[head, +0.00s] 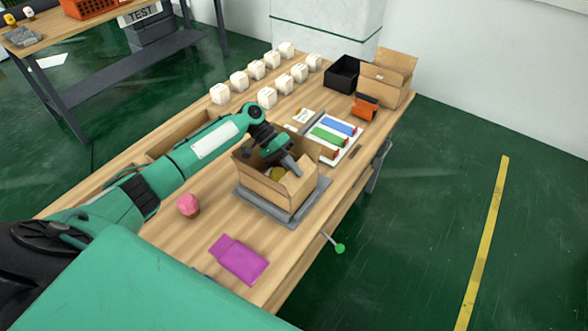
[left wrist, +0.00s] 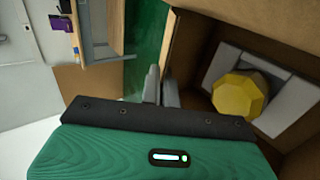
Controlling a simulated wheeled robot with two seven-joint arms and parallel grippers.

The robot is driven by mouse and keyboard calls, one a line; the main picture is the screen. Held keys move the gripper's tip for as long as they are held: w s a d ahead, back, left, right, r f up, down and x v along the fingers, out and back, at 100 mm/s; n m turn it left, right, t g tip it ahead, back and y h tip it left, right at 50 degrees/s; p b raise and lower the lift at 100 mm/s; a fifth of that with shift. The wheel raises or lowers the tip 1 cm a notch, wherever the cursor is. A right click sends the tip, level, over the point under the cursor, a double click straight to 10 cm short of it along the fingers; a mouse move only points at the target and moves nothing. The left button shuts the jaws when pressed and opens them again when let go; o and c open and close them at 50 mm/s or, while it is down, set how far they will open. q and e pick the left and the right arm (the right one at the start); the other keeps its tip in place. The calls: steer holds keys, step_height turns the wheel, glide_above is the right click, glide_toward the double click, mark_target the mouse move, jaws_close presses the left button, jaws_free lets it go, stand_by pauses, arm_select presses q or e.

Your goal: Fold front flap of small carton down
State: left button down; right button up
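The small open brown carton (head: 262,188) stands on a grey fixture plate (head: 243,198) near the table's right edge. A yellow faceted cap shows inside it; the left wrist view shows this yellow cap (left wrist: 239,95) set in a pale insert. My left gripper (head: 294,168) reaches down over the carton's open top. Its fingers (left wrist: 160,85) are close together with nothing visible held between them, beside the carton wall (left wrist: 182,50). A brown flap (left wrist: 88,84) sticks out left of the fingers. Whether the fingers touch cardboard is unclear. My right gripper is not in view.
Several white boxes (head: 240,80) stand in rows at the back. A black bin (head: 342,74) and a larger open carton (head: 385,78) are at the far right. A tray of coloured items (head: 333,136) lies behind the small carton. A pink object (head: 188,205) and purple pouch (head: 238,259) lie in front.

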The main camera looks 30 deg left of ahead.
arm_select(q)
steer(key=c, duration=1.6)
jaws_free()
steer(key=shift+c, duration=0.2)
steer(key=shift+a, duration=0.15)
steer(key=shift+a+r, duration=0.15)
steer(key=shift+a, duration=0.1)
steer(key=b+v, duration=0.4)
steer(key=v, duration=0.9)
steer(key=shift+r, duration=0.1)
